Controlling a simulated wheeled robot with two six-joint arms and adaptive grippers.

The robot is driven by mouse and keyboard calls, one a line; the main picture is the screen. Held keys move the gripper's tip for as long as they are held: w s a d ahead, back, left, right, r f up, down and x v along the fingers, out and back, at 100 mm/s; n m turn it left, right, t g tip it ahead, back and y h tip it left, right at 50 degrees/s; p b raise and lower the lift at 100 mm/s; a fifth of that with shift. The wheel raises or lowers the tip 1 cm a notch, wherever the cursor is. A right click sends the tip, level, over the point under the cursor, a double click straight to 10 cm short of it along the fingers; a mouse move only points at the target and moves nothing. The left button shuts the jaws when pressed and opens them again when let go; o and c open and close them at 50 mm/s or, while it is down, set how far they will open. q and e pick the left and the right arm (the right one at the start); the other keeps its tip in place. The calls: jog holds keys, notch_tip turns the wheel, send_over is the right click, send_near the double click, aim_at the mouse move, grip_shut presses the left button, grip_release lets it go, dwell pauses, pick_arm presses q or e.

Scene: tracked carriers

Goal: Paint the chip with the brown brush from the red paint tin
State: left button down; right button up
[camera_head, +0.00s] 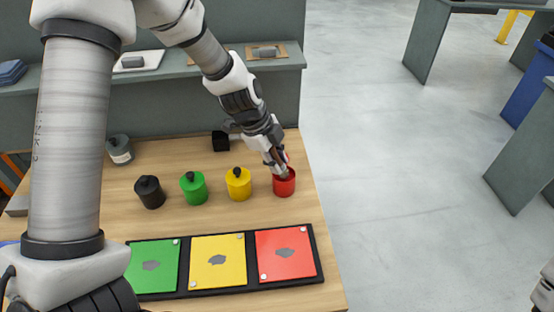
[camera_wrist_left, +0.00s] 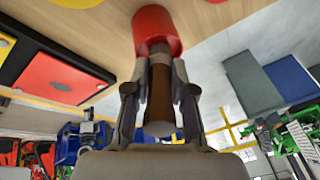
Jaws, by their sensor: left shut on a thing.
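My left gripper (camera_head: 277,160) is shut on the brown brush, whose handle (camera_wrist_left: 161,105) stands between the two fingers in the left wrist view. The brush's far end reaches into the mouth of the open red paint tin (camera_head: 285,187), which also shows in that wrist view (camera_wrist_left: 155,30). Its tip is hidden inside. A black tray (camera_head: 186,291) in front holds a green card (camera_head: 143,277), a yellow card (camera_head: 205,274) and a red card (camera_head: 273,240), each with a grey irregular patch. I cannot tell which grey piece is the chip. My right gripper is not seen.
A yellow tin (camera_head: 238,186), a green tin (camera_head: 194,190) and a black tin (camera_head: 150,194) stand left of the red one, with knobbed tops. A grey pot (camera_head: 119,152) and a black block (camera_head: 220,141) stand behind. A shelf (camera_head: 200,66) runs along the back. Open floor lies right of the table.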

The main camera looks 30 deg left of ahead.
pick_arm(q)
jog(key=shift+f+b, duration=0.1)
jog(key=shift+b, duration=0.25)
dwell(1.3)
jog(key=shift+r+p, duration=2.3)
jog(key=shift+r, duration=1.3)
